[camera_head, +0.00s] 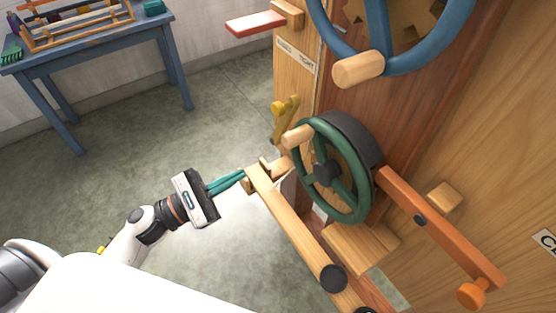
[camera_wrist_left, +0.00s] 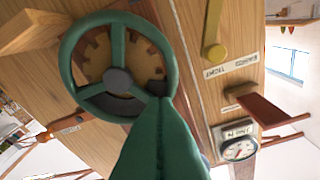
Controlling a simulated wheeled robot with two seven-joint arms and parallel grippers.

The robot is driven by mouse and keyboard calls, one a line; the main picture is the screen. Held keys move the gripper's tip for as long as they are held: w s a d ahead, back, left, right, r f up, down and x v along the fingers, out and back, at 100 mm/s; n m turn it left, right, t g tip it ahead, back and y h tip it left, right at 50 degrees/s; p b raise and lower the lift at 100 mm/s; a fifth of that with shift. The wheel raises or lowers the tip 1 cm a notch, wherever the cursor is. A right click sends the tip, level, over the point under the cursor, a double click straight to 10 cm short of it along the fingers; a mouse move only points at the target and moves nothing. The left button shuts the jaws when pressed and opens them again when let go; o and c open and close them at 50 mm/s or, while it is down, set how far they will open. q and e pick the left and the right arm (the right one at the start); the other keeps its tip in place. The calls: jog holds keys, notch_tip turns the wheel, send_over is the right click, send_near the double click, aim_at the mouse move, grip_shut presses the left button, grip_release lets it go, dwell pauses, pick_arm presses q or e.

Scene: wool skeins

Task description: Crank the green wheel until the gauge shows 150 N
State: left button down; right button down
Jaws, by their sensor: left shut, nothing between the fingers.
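The green wheel (camera_head: 327,170) with a dark hub and a light wooden handle knob (camera_head: 298,137) is mounted on the wooden machine. It fills the upper left of the left wrist view (camera_wrist_left: 118,80). My left gripper (camera_head: 242,174) has its green fingers shut and empty, pointing at the wheel from the left, apart from its rim in the head view. In the left wrist view the fingers (camera_wrist_left: 158,100) overlap the wheel's lower rim; I cannot tell contact there. The round gauge (camera_wrist_left: 238,151) has a white face and red marks; its reading is too small to tell. My right gripper is not in view.
A larger blue wheel (camera_head: 400,62) with a wooden knob sits above. A wooden beam (camera_head: 300,222) runs below the green wheel, and an orange lever (camera_head: 440,228) lies to its right. A yellow lever (camera_head: 285,117) is close behind. A blue table (camera_head: 95,45) stands far left; floor between is clear.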

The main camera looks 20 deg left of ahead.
aim_at(284, 145)
pick_arm(q)
jog(key=w+d+r+p, duration=0.6)
jog(key=d, duration=0.2)
jog(key=shift+m, duration=0.3)
jog(key=shift+s+d+r+m, duration=0.3)
jog(key=shift+d+r+m, duration=0.1)
jog(key=shift+r+m, duration=0.4)
